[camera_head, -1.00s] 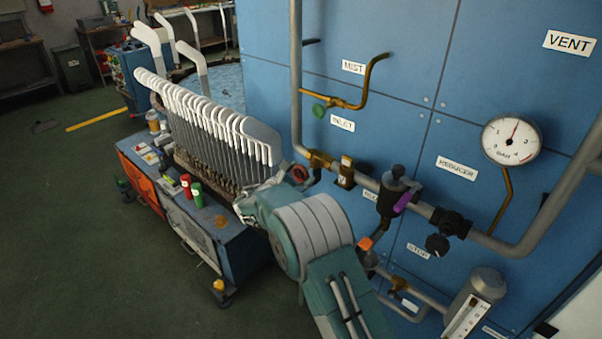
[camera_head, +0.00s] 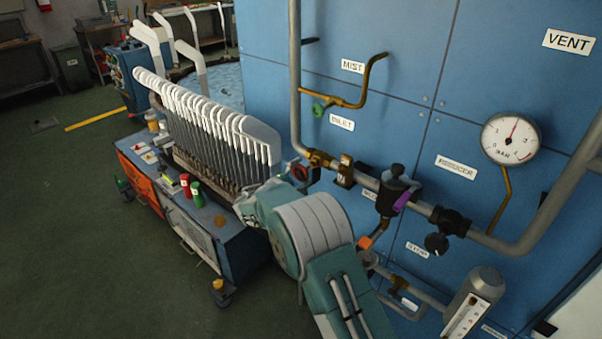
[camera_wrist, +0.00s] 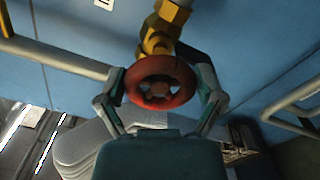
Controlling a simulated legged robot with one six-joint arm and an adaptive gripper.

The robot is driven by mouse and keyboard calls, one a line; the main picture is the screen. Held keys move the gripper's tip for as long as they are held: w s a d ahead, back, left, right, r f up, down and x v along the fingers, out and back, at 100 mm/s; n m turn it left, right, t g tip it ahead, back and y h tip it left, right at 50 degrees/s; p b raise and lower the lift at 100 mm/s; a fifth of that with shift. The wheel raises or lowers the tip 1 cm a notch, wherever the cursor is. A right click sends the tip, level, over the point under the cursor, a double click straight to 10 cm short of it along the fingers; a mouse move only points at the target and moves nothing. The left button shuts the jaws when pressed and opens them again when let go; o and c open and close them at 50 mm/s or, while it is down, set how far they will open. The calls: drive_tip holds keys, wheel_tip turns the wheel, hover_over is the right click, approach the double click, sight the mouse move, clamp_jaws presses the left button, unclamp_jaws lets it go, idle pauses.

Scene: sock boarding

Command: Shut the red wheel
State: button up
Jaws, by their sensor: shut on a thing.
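The red wheel (camera_wrist: 161,82) sits on the brass valve (camera_wrist: 158,35) in the wrist view. My gripper (camera_wrist: 162,88) has one finger on each side of the wheel, shut on its rim. In the head view the red wheel (camera_head: 300,173) shows small and dark beside the brass fitting (camera_head: 319,158), just below the INLET label (camera_head: 342,122). How far the valve is turned cannot be told.
A pressure gauge (camera_head: 511,138) and a reducer with a purple tag (camera_head: 396,192) sit along the pipe to the right. A cart (camera_head: 216,244) with a rack of white sock boards (camera_head: 205,125) stands left of my arm. The floor at left is clear.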

drive_tip(key=shift+f+m, duration=0.15)
drive_tip(key=shift+m, duration=0.15)
idle(0.4)
drive_tip(key=o, duration=0.9)
drive_tip(key=shift+c, duration=0.2)
drive_tip(key=v, duration=1.2)
drive_tip(key=shift+a, duration=0.1)
